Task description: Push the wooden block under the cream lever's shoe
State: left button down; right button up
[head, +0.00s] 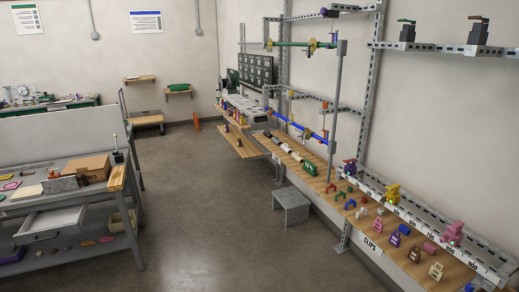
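Neither of my grippers is in the head view. I cannot pick out the cream lever or its shoe for certain at this distance. A small upright handle on a dark base (118,156) stands at the back right corner of the grey bench on the left; its kind is too small to tell. A light wooden piece (117,178) sits at that bench's right edge, and I cannot tell whether it is the wooden block. A flat cream piece (27,192) lies on the bench.
The grey bench (70,212) has an open drawer (50,224) and a brown box (87,167). A long wooden shelf (385,232) with several coloured clips runs along the right wall. A grey step (291,206) stands before it. The middle floor (205,215) is clear.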

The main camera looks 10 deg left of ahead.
aim_at(116, 181)
jog(key=i+j+u, duration=0.2)
jog(key=i+u, duration=0.2)
jog(key=i+j+u, duration=0.1)
jog(key=i+u, duration=0.3)
jog(key=i+l+u, duration=0.1)
jog(key=i+u, duration=0.3)
jog(key=i, duration=0.15)
jog(key=i+l+u, duration=0.25)
jog(key=i+u, duration=0.15)
jog(key=i, duration=0.05)
